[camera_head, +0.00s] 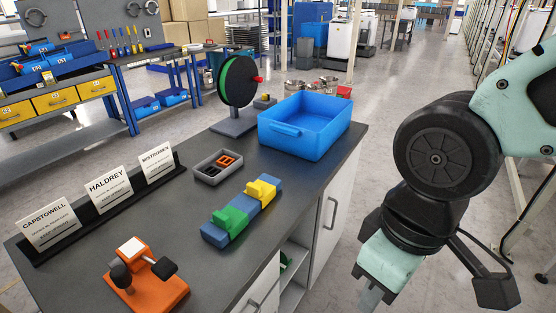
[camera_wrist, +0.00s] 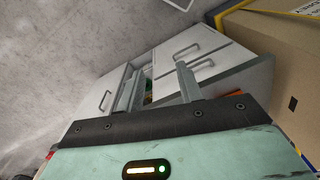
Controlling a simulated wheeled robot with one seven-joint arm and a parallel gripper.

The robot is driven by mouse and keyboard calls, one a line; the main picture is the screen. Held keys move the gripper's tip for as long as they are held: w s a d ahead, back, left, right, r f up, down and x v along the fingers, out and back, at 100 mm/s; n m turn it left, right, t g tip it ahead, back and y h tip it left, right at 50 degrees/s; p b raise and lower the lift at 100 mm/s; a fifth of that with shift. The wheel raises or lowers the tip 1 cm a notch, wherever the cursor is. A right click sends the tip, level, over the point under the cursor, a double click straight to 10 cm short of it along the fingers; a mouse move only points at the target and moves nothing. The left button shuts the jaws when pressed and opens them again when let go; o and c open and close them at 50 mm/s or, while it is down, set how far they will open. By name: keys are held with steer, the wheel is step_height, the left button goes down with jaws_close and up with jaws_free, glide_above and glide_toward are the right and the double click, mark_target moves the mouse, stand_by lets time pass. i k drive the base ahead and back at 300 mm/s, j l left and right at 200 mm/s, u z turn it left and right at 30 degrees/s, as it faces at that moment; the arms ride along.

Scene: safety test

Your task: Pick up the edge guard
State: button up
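I cannot tell for sure which thing is the edge guard. On the dark worktop (camera_head: 190,268), a long blue block (camera_head: 252,207) carries a green piece (camera_head: 230,221) and a yellow piece (camera_head: 262,190). A small grey tray (camera_head: 207,174) holds an orange piece (camera_head: 226,160) and dark pieces. My gripper (camera_head: 370,296) hangs right of the bench, partly cut off by the lower frame edge. In the wrist view my gripper (camera_wrist: 157,82) has its two fingers apart with nothing held between them. Something green (camera_wrist: 148,94) shows beyond them in the open cabinet shelf.
A blue bin (camera_head: 304,128), a green-black reel (camera_head: 238,80) and an orange fixture (camera_head: 147,291) with black knobs stand on the worktop. Name cards (camera_head: 110,186) line its left side. White cabinet drawers (camera_wrist: 205,55) face my gripper. A cardboard box (camera_wrist: 285,60) is at right.

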mark_target(260, 189)
steer(key=i+l+u, duration=0.9)
steer(key=u, duration=0.3)
